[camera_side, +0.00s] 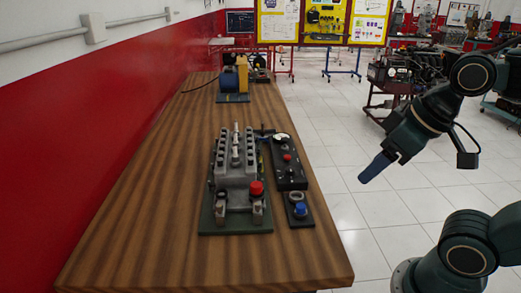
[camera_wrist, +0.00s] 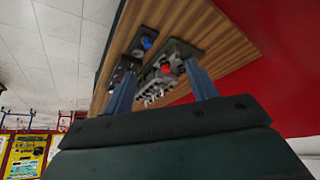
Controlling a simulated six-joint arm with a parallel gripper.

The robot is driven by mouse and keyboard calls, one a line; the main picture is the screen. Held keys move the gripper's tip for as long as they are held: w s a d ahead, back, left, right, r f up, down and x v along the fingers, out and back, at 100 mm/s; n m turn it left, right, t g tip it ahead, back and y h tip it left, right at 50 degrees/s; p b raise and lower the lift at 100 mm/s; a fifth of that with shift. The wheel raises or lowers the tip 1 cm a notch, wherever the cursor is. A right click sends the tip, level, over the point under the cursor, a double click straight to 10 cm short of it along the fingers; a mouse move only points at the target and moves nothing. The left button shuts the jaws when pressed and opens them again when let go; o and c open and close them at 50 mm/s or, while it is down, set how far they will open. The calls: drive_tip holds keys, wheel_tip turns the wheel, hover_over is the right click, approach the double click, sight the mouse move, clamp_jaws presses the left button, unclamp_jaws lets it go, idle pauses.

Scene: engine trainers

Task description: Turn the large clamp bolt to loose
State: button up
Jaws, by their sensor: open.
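A grey engine block trainer (camera_side: 236,165) stands on a dark green base plate (camera_side: 222,229) on the wooden bench. Rows of dark bolt-like parts line its top. A red knob (camera_side: 256,188) sits at its front right, above two upright grey posts with dark round parts. I cannot tell which part is the large clamp bolt, or how far it is turned. My gripper (camera_side: 372,170) is open and empty, out over the floor right of the bench, well apart from the trainer. In the wrist view its two blue fingers (camera_wrist: 160,68) are spread, with the trainer and red knob (camera_wrist: 166,69) far beyond them.
Right of the block are a black panel (camera_side: 291,178) with a gauge and red button, and a small plate with a blue knob (camera_side: 300,209). A yellow and blue unit (camera_side: 236,80) stands far back. The bench (camera_side: 150,220) is clear in front and left; a red wall borders it.

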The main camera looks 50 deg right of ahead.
drive_tip(key=c, duration=0.3)
drive_tip(key=shift+w+r, duration=0.2)
drive_tip(key=shift+w, duration=0.3)
drive_tip(key=shift+c, duration=0.2)
drive_tip(key=m+g, duration=0.6)
drive_tip(key=m, duration=0.3)
hover_over(258, 204)
wheel_tip(258, 204, down, 6)
drive_tip(key=shift+w+f, duration=0.1)
drive_tip(key=shift+f, duration=0.15)
drive_tip(key=shift+f, duration=0.15)
wheel_tip(258, 204, down, 14)
drive_tip(key=shift+r, duration=0.25)
